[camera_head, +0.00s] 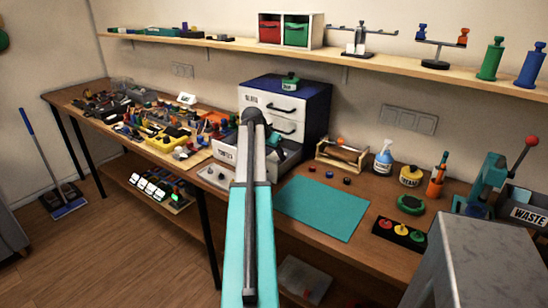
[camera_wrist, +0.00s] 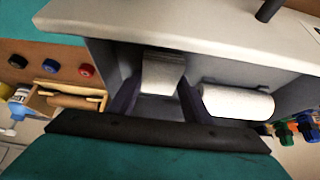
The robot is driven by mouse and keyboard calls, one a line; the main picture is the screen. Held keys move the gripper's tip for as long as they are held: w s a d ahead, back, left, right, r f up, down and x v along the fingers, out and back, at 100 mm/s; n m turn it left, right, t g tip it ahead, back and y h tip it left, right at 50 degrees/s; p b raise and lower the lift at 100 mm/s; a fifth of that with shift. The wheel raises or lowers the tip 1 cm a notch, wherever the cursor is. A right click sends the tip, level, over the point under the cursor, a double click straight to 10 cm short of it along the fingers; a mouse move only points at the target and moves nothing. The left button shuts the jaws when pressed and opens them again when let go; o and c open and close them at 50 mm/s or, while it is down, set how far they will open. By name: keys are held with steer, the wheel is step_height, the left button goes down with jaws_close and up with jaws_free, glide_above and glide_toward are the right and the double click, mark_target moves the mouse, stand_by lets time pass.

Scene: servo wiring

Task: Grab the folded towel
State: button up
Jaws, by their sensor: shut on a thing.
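In the wrist view a pale folded towel (camera_wrist: 163,72) lies inside the open drawer (camera_wrist: 290,85). My gripper (camera_wrist: 159,88) has its two dark purple fingers in the drawer, one on each side of the towel. The fingers are shut on it, and its lower part shows between them. In the head view my arm reaches to the cabinet (camera_head: 312,100) on the bench, and the fingers and towel cannot be made out there.
A white roll (camera_wrist: 238,102) lies right of the fingers in the wrist view. The drawer walls stand close around the fingers. In the head view a teal mat (camera_head: 322,207) lies clear on the bench (camera_head: 355,250). Cluttered parts fill the bench's left, and a shelf (camera_head: 390,64) runs above.

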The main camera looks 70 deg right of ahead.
mark_target(275, 157)
step_height(275, 157, up, 6)
steer(key=shift+b, duration=0.4)
steer(key=shift+s+r, duration=0.15)
steer(key=shift+r, duration=0.1)
steer(key=s+a+b, duration=0.1)
steer(key=s+a, duration=0.1)
steer(key=s, duration=0.6)
steer(key=s+a+b, duration=0.1)
steer(key=s+a, duration=0.1)
steer(key=s, duration=0.7)
steer(key=shift+a, duration=0.3)
